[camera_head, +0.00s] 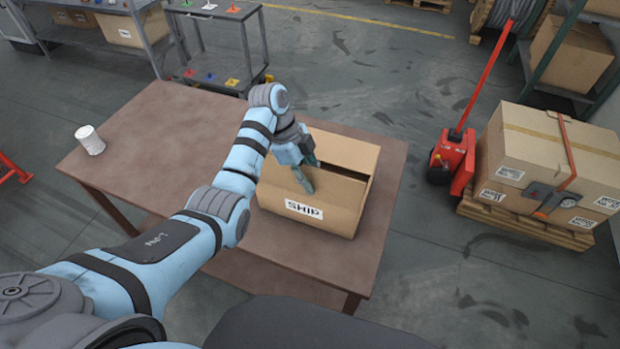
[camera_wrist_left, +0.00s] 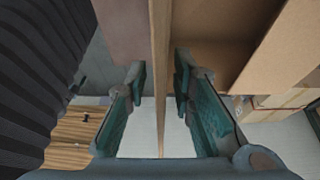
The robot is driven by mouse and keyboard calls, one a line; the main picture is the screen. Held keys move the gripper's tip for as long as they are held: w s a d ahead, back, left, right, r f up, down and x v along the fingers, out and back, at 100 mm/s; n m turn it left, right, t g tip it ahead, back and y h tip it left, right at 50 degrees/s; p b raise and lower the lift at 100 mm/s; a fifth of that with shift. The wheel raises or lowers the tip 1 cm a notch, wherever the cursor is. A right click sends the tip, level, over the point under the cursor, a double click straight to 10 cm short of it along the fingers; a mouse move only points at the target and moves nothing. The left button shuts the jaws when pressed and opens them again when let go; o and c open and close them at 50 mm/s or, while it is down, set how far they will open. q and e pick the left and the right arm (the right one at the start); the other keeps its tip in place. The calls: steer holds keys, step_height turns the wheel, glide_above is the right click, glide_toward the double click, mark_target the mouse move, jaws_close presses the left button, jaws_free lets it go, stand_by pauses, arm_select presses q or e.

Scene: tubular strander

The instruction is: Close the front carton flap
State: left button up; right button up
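The open carton (camera_head: 343,205) stands on the brown table (camera_head: 150,130), with a SHIP label (camera_head: 304,209) on the side facing me. My left gripper (camera_head: 307,175) is over its near side, and part of the carton is hidden behind it. In the left wrist view a thin cardboard panel (camera_wrist_left: 160,40), seen edge-on, runs between the two fingers of my left gripper (camera_wrist_left: 160,75). It looks like the front flap. The fingers stand apart with a gap on each side of the panel. My right gripper is not in view.
A red pallet jack (camera_head: 455,155) and strapped cartons (camera_head: 545,150) on a pallet are right of the table. A dark cart (camera_head: 215,50) stands behind. The table's left half is mostly clear.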

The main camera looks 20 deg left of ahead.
arm_select(q)
steer(key=shift+a+r, duration=0.2)
steer(key=shift+r, duration=0.2)
steer(key=a+r, duration=0.2)
steer(key=shift+w+a, duration=0.15)
steer(key=shift+a, duration=0.2)
steer(key=a, duration=1)
steer(key=shift+w, duration=0.4)
